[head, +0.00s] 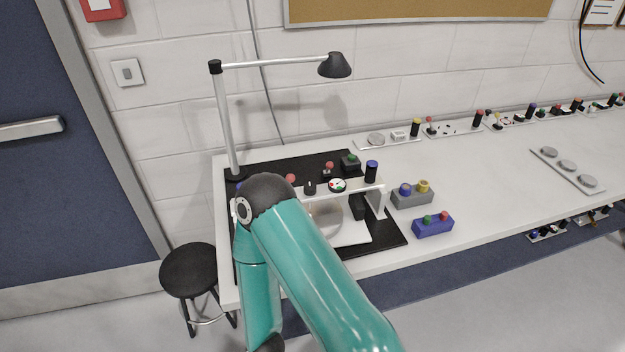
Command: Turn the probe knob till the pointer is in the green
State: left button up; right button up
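A fixture with a raised white top plate (358,190) stands on the black mat (388,236) on the bench. A small black knob (310,188) sits on the plate, and I take it to be the probe knob. Right of it is a small round dial (337,185) with a white face and red and green marks. The pointer is too small to read. Below the plate a pale round disc (325,220) shows partly. My teal arm covers the fixture's left and front. Neither of my grippers shows.
A lamp (334,65) arches over the mat. Red-topped joysticks (328,170), a green-button box (350,163) and a blue-topped cylinder (372,172) stand behind the plate. Right are a grey box (412,198) and a blue box (432,226). A stool (190,270) stands left.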

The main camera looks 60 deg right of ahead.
aim_at(310, 188)
jog(key=z, duration=0.1)
jog(key=k, duration=1.65)
jog(key=z, duration=0.7)
jog(key=i, duration=1)
